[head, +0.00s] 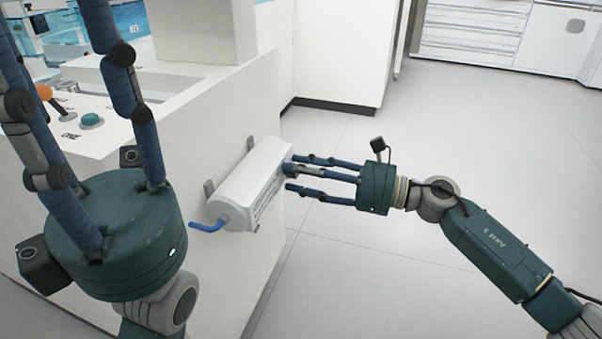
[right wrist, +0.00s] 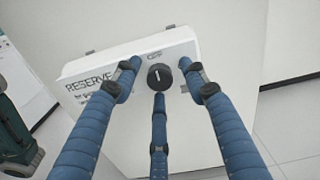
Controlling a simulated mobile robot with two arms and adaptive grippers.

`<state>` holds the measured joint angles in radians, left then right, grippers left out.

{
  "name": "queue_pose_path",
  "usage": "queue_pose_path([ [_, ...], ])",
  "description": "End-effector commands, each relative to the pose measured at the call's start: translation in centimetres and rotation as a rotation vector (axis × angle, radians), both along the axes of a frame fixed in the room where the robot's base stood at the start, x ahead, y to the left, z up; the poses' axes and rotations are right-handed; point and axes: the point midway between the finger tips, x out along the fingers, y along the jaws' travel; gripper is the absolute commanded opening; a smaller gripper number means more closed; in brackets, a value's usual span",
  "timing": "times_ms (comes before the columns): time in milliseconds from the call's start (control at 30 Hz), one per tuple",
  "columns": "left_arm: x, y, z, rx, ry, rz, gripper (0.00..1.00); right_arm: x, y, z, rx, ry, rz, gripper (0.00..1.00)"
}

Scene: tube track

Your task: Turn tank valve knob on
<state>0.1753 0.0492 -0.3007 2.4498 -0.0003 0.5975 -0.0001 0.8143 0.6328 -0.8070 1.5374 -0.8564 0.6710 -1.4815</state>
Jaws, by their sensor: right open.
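The white tank (head: 250,180) is fixed to the side of a white counter, with a blue hose at its near end. In the head view the knob is hidden or unclear behind the fingers. My right gripper (head: 290,172) is open at the tank's far end, its three fingers spread around the knob; contact is unclear. My left gripper (head: 110,55) is open and empty, fingers pointing up.
The counter (head: 200,120) carries an orange-topped lever (head: 45,92) and a teal button (head: 92,120), near my left fingers. White drawers (head: 470,30) stand at the back. The floor (head: 450,130) around my right arm is clear.

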Motion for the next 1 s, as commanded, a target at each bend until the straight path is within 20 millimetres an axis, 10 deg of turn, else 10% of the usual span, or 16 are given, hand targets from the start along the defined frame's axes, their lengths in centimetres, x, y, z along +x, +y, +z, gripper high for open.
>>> queue_pose_path([
  [100, 0.0, 0.0, 0.0, 0.000, 0.000, 0.000, 0.40, 0.0, 0.0, 0.0, 0.000, 0.000, 0.000, 0.39],
  [300, -0.1, 0.0, 0.0, -0.001, -0.002, 0.000, 0.40, 0.0, 0.0, 0.0, 0.000, 0.000, 0.000, 0.00],
  [1000, 1.4, 0.3, -1.0, -0.004, 0.096, -0.004, 0.40, 0.0, -0.1, 0.4, 0.079, 0.245, -0.002, 0.00],
])
